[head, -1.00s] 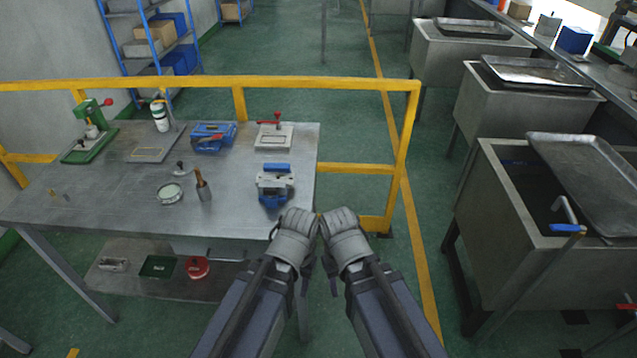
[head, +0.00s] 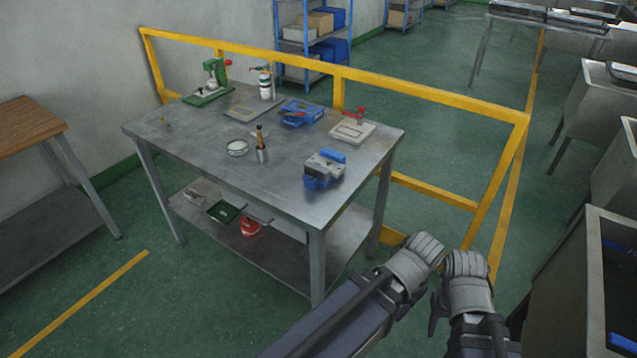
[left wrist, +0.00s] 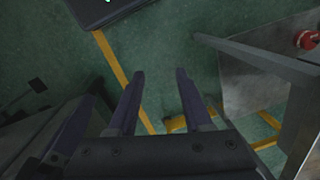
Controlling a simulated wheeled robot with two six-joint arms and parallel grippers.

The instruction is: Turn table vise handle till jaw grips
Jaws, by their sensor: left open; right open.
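A blue and grey vise-like device (head: 323,171) sits at the right end of the metal table (head: 210,150), near its edge. A second blue device (head: 300,112) with a red part lies further back on the table. I cannot tell from here which bar is the vise handle. My left gripper (head: 432,245) and right gripper (head: 464,258) are side by side in front of the table's right side, apart from everything on it. In the left wrist view my left gripper (left wrist: 160,75) has its two fingers spread, with only floor between them.
A yellow rail (head: 400,88) runs behind and right of the table. Sinks (head: 590,110) are at right.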

